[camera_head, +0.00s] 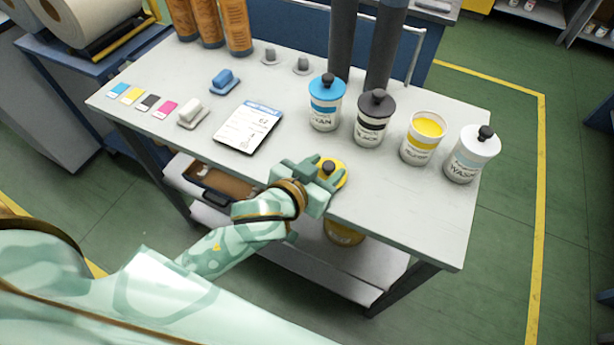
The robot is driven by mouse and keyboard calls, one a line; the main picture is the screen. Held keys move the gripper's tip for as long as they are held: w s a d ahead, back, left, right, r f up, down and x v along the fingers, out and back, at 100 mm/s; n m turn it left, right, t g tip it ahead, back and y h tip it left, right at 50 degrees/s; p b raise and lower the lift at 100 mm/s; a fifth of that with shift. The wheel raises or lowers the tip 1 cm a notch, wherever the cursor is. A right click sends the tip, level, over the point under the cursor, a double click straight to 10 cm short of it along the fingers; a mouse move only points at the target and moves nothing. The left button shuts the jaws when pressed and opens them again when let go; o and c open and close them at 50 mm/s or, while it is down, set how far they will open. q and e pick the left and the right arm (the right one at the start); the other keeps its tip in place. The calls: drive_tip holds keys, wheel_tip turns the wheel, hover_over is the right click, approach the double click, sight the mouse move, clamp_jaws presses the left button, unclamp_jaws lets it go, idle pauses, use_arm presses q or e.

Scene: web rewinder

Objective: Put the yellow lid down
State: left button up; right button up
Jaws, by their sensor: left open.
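The yellow lid (334,179) with its dark knob lies at the front edge area of the grey table. My left gripper (327,172) is open, with its fingers around the lid's knob. Part of the lid is hidden by the fingers. The open yellow ink pot (421,140) stands behind and to the right, with yellow ink showing at its top. My right gripper does not show.
The cyan pot (325,106), black pot (373,121) and wash pot (470,157) stand lidded on the table (400,205). A printed card (249,128) lies left of them. The front right of the tabletop is clear.

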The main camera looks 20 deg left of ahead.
use_arm(q)
drive_tip(key=p+v, duration=0.2)
drive_tip(key=v, duration=0.8)
